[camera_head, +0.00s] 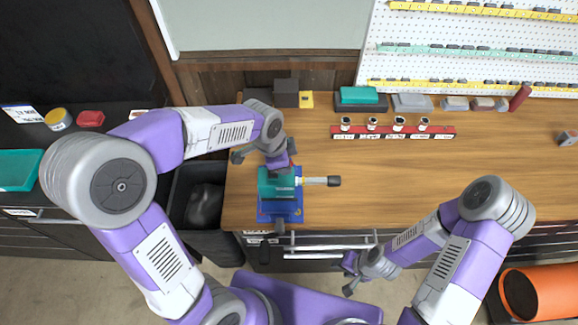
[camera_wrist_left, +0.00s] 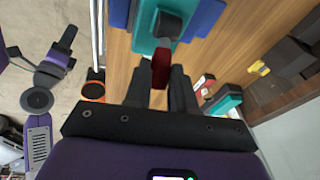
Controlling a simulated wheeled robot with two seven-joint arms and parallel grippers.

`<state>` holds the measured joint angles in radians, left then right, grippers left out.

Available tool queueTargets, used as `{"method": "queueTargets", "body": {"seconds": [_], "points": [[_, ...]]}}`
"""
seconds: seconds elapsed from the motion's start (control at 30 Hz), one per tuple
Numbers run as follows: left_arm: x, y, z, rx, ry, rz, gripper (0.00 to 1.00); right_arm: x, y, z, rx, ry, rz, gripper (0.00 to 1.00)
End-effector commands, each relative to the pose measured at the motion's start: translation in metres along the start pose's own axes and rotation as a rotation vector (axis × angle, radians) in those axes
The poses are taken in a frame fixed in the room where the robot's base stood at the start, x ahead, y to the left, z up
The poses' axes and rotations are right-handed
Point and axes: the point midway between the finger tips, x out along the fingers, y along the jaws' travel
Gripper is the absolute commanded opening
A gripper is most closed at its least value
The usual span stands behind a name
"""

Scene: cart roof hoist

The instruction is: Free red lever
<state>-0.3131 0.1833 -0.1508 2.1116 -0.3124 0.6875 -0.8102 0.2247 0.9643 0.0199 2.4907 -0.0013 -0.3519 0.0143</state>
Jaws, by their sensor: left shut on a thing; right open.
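The red lever (camera_wrist_left: 160,68) stands out from the teal device in the left wrist view. My left gripper (camera_wrist_left: 162,82) is shut on it, one dark finger on each side. The teal device (camera_head: 272,183) sits on a blue base (camera_head: 280,214) at the bench's front left, with a grey rod (camera_head: 315,181) pointing right. In the head view my left gripper (camera_head: 280,172) is over the device's far side and mostly hides the lever. My right gripper (camera_head: 350,274) is open and empty, in front of the bench and below its edge.
A red rack (camera_head: 390,133) with several small cups stands on the wooden bench (camera_head: 450,160). A teal box (camera_head: 360,96) and other boxes line the back under a pegboard. A dark bin (camera_head: 180,200) is left of the bench. An orange cylinder (camera_head: 545,293) is lower right.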

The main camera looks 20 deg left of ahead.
Motion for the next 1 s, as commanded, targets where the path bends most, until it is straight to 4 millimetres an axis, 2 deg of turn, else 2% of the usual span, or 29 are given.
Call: {"method": "queueTargets", "body": {"seconds": [0.03, 0.2, 0.7, 1.0], "points": [[0.000, -0.003, 0.005, -0.017, 0.049, -0.004, 0.00, 0.010, 0.004, 0.000, 0.000, 0.000, 0.000, 0.43], [-0.003, -0.004, 0.012, -0.038, 0.181, 0.008, 0.00, 0.031, 0.012, -0.001, 0.000, 0.000, 0.000, 0.43], [-0.008, -0.006, 0.029, -0.079, 0.473, 0.041, 0.00, 0.108, 0.041, -0.005, 0.000, 0.000, 0.000, 0.43], [-0.012, -0.007, 0.034, -0.095, 0.574, 0.056, 0.00, 0.137, 0.051, -0.006, 0.000, 0.000, 0.000, 0.43]]}}
